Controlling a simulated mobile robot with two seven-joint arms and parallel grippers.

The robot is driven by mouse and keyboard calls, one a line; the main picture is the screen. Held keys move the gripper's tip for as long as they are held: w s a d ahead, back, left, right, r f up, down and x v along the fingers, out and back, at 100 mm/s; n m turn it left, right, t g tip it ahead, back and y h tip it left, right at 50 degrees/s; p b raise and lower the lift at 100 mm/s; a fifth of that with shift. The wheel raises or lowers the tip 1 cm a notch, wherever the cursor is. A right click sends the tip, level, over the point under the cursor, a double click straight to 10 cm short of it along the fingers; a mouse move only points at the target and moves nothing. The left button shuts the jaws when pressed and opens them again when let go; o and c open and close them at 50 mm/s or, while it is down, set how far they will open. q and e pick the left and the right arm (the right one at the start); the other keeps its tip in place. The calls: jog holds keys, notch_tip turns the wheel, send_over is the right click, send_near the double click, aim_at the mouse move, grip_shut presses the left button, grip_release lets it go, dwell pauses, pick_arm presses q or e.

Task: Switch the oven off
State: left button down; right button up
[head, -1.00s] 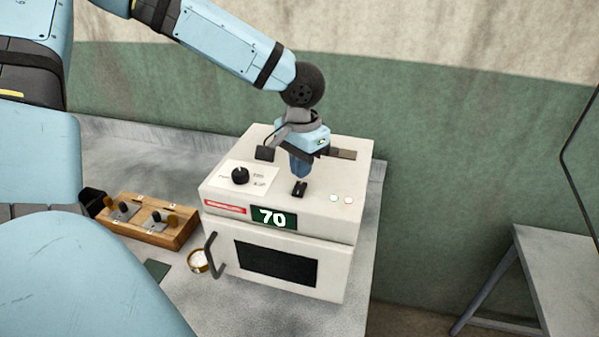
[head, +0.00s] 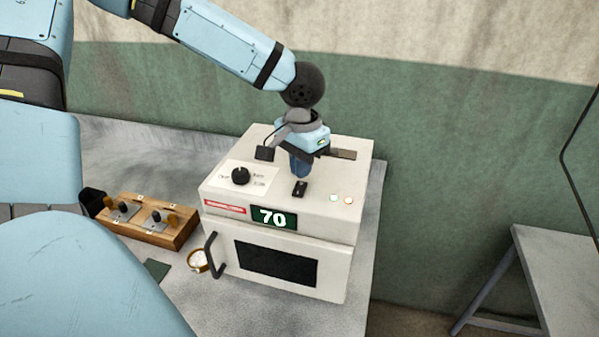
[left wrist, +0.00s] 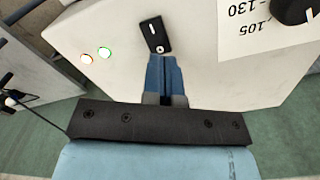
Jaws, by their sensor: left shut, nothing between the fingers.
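The oven (head: 340,262) is a white box on the bench with a green display (head: 273,217) reading 70. A small black switch (head: 300,188) sits on its top panel, beside two small lamps (head: 340,198). I cannot tell the switch's position. My right gripper is not in view.
A black knob (head: 240,176) with a printed scale is on the oven top, left of the switch. The door handle (head: 213,255) sticks out in front. A side table (head: 560,262) is at right.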

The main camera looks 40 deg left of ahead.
aim_at(301, 184)
pick_arm(q)
jog(key=shift+f, duration=0.2)
dwell(0.6)
jog(key=shift+f+b, duration=0.8)
jog(key=shift+f, duration=0.2)
dwell(0.4)
jog(key=shift+r, duration=0.1)
notch_tip(301, 184, up, 4)
jog(key=p, duration=0.3)
jog(key=shift+p, duration=0.35)
notch_tip(301, 184, up, 3)
jog(key=p, duration=0.2)
jog(key=shift+p, duration=0.4)
